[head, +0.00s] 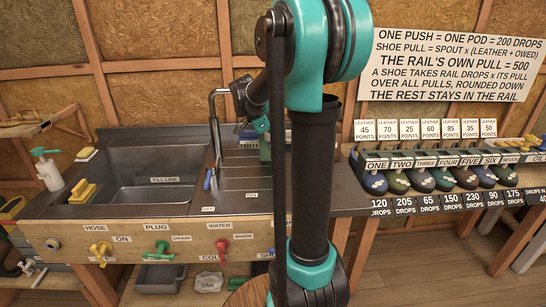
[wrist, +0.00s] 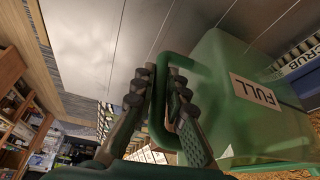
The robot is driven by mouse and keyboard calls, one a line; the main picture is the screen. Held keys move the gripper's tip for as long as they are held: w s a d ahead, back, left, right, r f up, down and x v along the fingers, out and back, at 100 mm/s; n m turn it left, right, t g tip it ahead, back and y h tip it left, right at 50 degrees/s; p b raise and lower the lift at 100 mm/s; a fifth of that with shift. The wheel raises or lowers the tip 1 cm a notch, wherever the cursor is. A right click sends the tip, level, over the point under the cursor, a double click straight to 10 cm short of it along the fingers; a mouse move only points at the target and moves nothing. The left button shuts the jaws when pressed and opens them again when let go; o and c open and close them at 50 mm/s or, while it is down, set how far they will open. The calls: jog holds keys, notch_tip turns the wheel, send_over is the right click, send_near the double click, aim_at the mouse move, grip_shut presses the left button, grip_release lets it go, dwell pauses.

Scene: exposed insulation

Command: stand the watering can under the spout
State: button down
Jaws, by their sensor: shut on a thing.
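The watering can (wrist: 222,95) is a green translucent box-like vessel with a FULL label in the wrist view. My gripper (wrist: 160,90) is shut on its green handle (wrist: 155,120), with a finger on each side. In the head view a green part of the can (head: 265,151) shows behind my arm, over the right part of the sink unit; most of it is hidden. The spout (head: 214,98) is a tall grey bent tap at the back of the sink, left of my gripper. I cannot tell how far the can is from the counter.
The sink basin (head: 160,160) with a FILL LINE label is on the left. Yellow (head: 100,249), green (head: 160,247) and red (head: 221,246) handles line the sink front. A soap bottle (head: 47,171) stands at far left. A rack of numbered shoes (head: 440,178) fills the right counter.

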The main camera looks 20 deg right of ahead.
jog(key=shift+w+d, duration=0.15)
jog(key=shift+w, duration=0.3)
jog(key=shift+w+f, duration=0.15)
jog(key=shift+f, duration=1.6)
jog(key=c, duration=1.6)
grip_release()
jog(key=shift+f, duration=0.15)
jog(key=shift+o, duration=0.2)
jog(key=v, duration=1.2)
